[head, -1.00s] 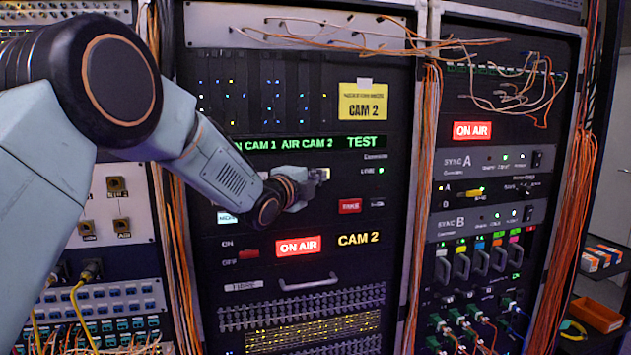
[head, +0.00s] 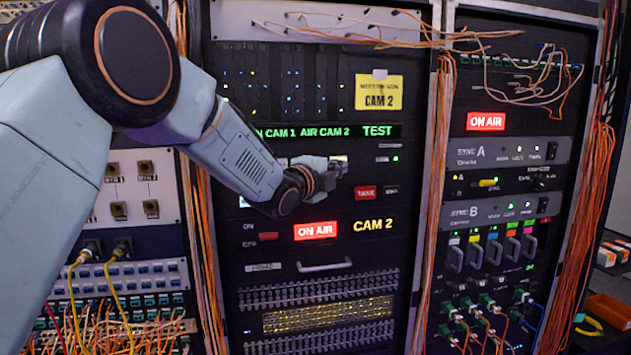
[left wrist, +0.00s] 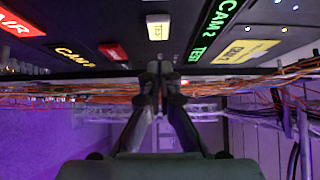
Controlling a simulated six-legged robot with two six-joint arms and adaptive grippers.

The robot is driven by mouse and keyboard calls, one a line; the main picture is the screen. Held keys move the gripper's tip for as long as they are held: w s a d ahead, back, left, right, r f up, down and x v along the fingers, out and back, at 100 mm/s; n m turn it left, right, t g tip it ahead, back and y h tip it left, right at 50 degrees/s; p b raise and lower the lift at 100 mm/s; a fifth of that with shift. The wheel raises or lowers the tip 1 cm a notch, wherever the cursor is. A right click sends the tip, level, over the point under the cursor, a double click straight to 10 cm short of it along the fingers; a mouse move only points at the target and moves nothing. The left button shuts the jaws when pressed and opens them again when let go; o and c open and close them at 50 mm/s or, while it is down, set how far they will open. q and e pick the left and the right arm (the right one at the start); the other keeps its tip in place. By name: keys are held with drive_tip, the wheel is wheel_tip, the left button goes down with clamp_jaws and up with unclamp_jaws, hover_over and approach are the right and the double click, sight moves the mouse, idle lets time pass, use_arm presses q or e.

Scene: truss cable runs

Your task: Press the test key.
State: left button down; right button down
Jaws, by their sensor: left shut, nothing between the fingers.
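The test key shows in the left wrist view as a pale, lit key with "TEST" lettering (left wrist: 157,27) on the dark panel. My left gripper (left wrist: 160,68) is shut and empty there, its fingertips below the key in the picture with a visible gap. In the head view my left gripper (head: 343,166) is in front of the middle rack, below the green TEST sign (head: 377,131) and up and left of the red TAKE key (head: 366,193). The gripper mostly hides the test key in this view. My right gripper is not in view.
A yellow CAM 2 card (head: 379,92) hangs above the sign strip. A red ON AIR lamp (head: 315,231) sits below. Orange cables (head: 436,200) run down the rack's right edge. The right rack (head: 500,152) holds the SYNC A and SYNC B units.

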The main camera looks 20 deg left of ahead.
use_arm(q)
drive_tip(key=s+a+b, duration=0.2)
drive_tip(key=s, duration=0.6)
drive_tip(key=shift+s+a, duration=0.2)
drive_tip(key=shift+s, duration=0.05)
drive_tip(key=shift+d, duration=0.1)
drive_tip(key=shift+w+d, duration=0.15)
drive_tip(key=shift+a, duration=0.2)
drive_tip(key=shift+d, duration=0.2)
idle(0.3)
